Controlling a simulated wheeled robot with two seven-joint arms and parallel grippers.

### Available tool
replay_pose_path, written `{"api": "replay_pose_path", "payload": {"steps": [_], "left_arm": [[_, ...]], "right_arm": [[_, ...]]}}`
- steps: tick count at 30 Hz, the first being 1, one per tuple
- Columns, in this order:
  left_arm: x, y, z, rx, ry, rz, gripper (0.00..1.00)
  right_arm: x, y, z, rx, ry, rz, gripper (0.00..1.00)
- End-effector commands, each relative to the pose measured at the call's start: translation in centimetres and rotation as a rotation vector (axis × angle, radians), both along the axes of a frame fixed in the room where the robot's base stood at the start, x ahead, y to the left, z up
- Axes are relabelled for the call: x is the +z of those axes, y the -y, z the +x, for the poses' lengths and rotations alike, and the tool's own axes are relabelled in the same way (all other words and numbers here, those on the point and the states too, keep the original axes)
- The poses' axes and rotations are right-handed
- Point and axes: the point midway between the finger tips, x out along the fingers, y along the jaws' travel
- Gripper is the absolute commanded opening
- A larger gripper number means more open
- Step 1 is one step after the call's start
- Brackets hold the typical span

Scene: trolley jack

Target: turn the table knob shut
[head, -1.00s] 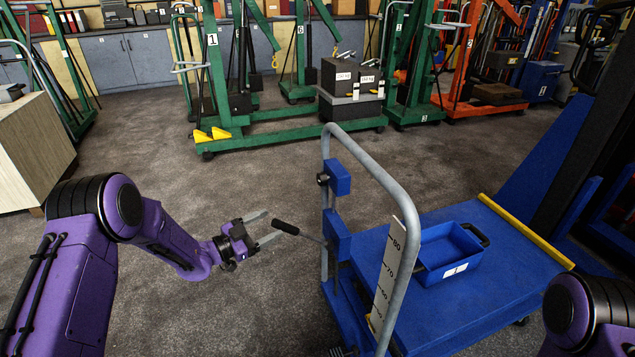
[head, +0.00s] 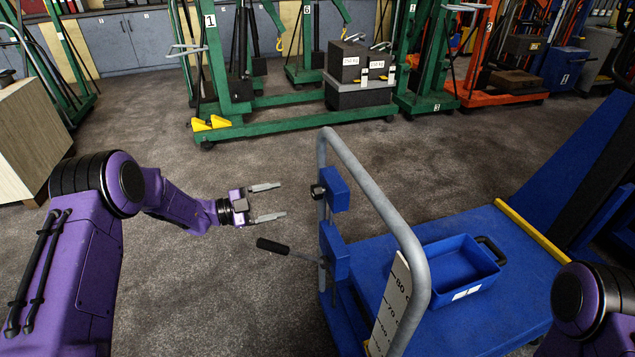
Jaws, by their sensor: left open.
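The blue trolley table (head: 450,270) stands at the right, with a grey tube handle (head: 375,185) at its near left end. A small black knob (head: 317,191) sticks out to the left from a blue block (head: 335,189) on the handle's far post. Below it, a lever with a black grip (head: 272,246) points left from a second blue block (head: 334,250). My left gripper (head: 283,201) is open and empty, its two fingers pointing right at the knob's height, with a gap between fingertips and knob. My right gripper is out of view; only part of that arm shows at bottom right.
A blue bin (head: 458,268) rests on the table top. A white height scale (head: 392,305) stands by the near post. Green lifting frames (head: 290,115) and dark weights (head: 358,75) stand at the back. The carpet left of the trolley is clear.

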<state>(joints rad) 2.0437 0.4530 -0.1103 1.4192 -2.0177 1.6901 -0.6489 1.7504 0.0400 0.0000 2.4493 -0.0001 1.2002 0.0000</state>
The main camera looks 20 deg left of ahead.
Motion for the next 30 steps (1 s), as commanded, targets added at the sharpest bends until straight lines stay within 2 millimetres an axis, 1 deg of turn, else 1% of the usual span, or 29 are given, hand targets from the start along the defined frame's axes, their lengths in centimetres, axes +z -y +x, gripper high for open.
{"api": "replay_pose_path", "payload": {"steps": [2,5,9,12,15,19,26,29,30], "left_arm": [[0.0,0.7,0.4,-0.004,-0.001,0.0,0.7],[0.1,2.6,1.5,-0.009,0.0,0.0,0.7],[0.1,5.6,3.5,-0.013,0.0,0.0,0.7],[0.0,7.2,4.6,-0.011,-0.001,-0.001,0.7],[0.0,8.3,5.4,-0.009,0.0,0.0,0.7],[0.0,8.9,5.9,-0.006,-0.001,0.0,0.7],[0.0,8.9,6.0,-0.004,-0.001,-0.001,0.7],[0.0,8.9,5.9,-0.004,-0.001,-0.001,0.41],[0.0,8.9,5.9,-0.004,-0.001,-0.001,0.28]], "right_arm": [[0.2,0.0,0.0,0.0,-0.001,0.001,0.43],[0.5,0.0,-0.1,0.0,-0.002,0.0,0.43],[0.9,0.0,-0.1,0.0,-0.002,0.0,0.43],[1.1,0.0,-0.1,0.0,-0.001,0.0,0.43],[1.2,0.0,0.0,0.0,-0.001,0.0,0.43],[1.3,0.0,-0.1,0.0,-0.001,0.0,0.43],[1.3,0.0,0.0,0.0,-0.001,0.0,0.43],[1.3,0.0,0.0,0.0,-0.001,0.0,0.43],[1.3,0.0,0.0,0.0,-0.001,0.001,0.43]]}}
